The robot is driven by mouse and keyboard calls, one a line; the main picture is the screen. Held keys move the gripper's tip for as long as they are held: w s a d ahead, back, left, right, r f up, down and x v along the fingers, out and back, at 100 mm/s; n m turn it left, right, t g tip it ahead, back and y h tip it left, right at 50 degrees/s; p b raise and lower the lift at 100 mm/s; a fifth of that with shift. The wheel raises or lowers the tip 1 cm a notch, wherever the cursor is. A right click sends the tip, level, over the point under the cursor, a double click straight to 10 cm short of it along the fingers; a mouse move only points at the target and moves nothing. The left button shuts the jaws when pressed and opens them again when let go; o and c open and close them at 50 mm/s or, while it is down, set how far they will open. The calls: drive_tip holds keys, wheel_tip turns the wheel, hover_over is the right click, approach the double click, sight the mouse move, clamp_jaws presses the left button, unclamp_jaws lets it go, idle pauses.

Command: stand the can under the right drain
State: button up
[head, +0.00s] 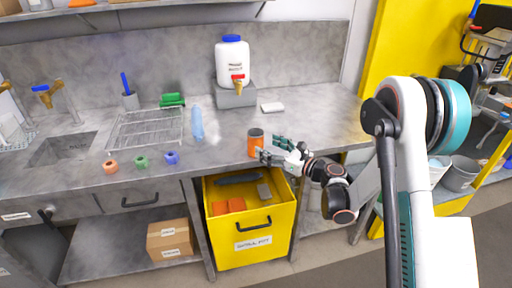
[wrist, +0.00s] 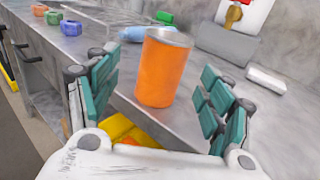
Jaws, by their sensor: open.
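An orange can (head: 255,144) with a grey top stands upright on the grey counter near its front edge, left of my gripper (head: 271,150). In the wrist view the can (wrist: 164,70) stands ahead, in the gap between the teal finger pads of my gripper (wrist: 156,88). The fingers are open and I see no contact with the can. The head view shows a white jug (head: 232,62) with a blue cap and a brass tap (head: 238,86) on a grey block. I cannot tell which part is the right drain; the drums are not clearly in view.
An open yellow drawer (head: 251,244) with orange blocks juts out below the can. A white block (head: 272,107) lies behind. Machines (head: 488,65) and a grey bucket (head: 459,174) stand right.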

sight(262, 141)
drive_tip(key=shift+w+r+b+x, duration=0.15)
drive_tip(key=shift+b+x, duration=0.45)
drive_tip(key=shift+x, duration=1.15)
drive_tip(key=shift+w+r+b+x, duration=0.15)
drive_tip(key=shift+b+x, duration=0.4)
drive_tip(key=shift+x, duration=1.15)
drive_tip(key=shift+d, duration=0.2)
drive_tip(key=shift+c, duration=0.4)
drive_tip(key=shift+s, duration=0.1)
drive_tip(key=c, duration=1.1)
drive_tip(key=shift+r, duration=0.1)
drive_tip(key=shift+c, duration=0.2)
